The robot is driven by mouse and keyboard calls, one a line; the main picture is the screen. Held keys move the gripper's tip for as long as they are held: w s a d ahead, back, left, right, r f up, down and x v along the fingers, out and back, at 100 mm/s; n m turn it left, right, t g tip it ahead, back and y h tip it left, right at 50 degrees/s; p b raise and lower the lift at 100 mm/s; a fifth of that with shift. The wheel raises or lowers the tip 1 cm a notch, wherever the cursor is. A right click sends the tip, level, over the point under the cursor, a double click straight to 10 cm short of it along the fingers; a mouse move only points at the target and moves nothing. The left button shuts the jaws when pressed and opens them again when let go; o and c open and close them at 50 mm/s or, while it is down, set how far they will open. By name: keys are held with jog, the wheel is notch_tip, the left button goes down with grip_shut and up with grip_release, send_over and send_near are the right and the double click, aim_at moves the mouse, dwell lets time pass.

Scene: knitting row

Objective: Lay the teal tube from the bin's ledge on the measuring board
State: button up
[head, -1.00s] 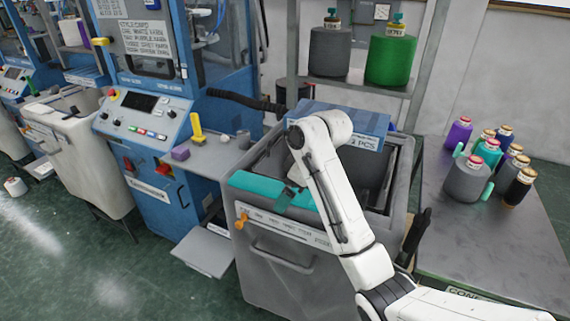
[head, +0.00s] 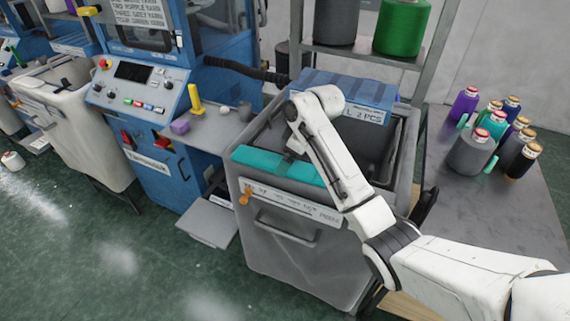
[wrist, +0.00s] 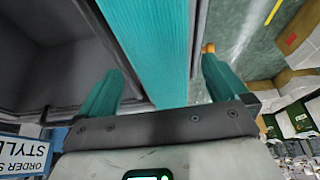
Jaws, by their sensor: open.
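The teal tube (head: 262,158) lies along the front ledge of the grey bin (head: 275,262). My forearm covers part of its length in the head view. In the wrist view the tube (wrist: 150,30) runs between the two teal fingers of my gripper (wrist: 160,70). The fingers are open, one on each side of the tube, with gaps beside it. In the head view my gripper is mostly hidden behind my arm at the tube. I cannot make out the measuring board with certainty.
A blue box (head: 350,95) sits over the bin's back. A blue machine (head: 145,115) with a side shelf (head: 212,130) stands left, above a low grey plate (head: 207,224). A grey table (head: 500,210) with several yarn cones stands right. Open green floor lies at front left.

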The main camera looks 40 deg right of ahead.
jog(key=shift+x, duration=1)
jog(key=c, duration=1.1)
